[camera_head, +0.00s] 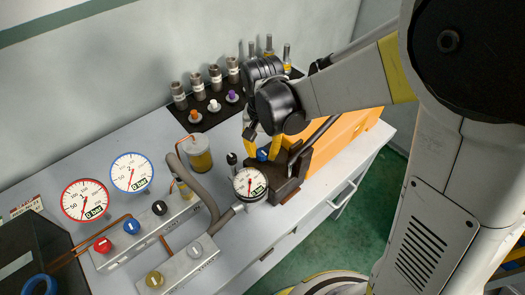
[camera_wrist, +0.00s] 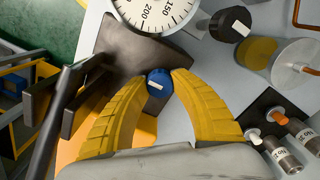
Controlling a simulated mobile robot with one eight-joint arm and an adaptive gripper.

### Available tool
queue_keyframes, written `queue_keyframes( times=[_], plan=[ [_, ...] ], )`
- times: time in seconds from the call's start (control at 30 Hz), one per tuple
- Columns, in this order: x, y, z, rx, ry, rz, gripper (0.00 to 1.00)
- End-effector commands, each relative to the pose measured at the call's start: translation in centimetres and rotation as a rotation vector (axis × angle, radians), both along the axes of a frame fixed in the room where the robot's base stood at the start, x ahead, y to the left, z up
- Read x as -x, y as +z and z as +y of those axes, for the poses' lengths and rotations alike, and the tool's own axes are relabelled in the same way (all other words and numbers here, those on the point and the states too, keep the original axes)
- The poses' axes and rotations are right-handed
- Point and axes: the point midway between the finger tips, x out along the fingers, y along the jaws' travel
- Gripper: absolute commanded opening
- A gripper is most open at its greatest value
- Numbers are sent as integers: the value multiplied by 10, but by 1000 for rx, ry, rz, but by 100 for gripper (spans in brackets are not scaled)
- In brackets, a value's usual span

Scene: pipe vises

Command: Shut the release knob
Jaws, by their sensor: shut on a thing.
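A small blue knob (camera_wrist: 158,84) with a white mark sits between the yellow fingers of my gripper (camera_wrist: 158,77). The fingertips close on it from both sides. In the head view this blue knob (camera_head: 262,155) shows at the dark vise body (camera_head: 284,186), under my gripper (camera_head: 262,143). The white mark lies nearly level across the knob in the wrist view. No label on this knob is readable, so I cannot tell from lettering whether it is the release knob. A round white gauge (camera_head: 250,183) stands beside it; its dial also shows in the wrist view (camera_wrist: 155,12).
A black knob (camera_wrist: 231,24) stands close to the gauge. Several metal fittings stand on a black mat (camera_head: 214,118) by the wall. An orange box (camera_head: 345,135) is at right.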

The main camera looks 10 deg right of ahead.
Motion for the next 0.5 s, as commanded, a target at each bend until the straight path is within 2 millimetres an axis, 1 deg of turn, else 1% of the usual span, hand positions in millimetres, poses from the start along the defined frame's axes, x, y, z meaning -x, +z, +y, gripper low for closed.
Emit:
queue_keyframes(
  times=[0.17, 0.2, 0.27, 0.5],
  plan=[
    [0, 0, 0, 0, 0, 0, 0],
    [0, 0, 0, 0, 0, 0, 35],
    [0, 0, 0, 0, 0, 0, 53],
    [0, 0, 0, 0, 1, 0, 53]
  ],
)
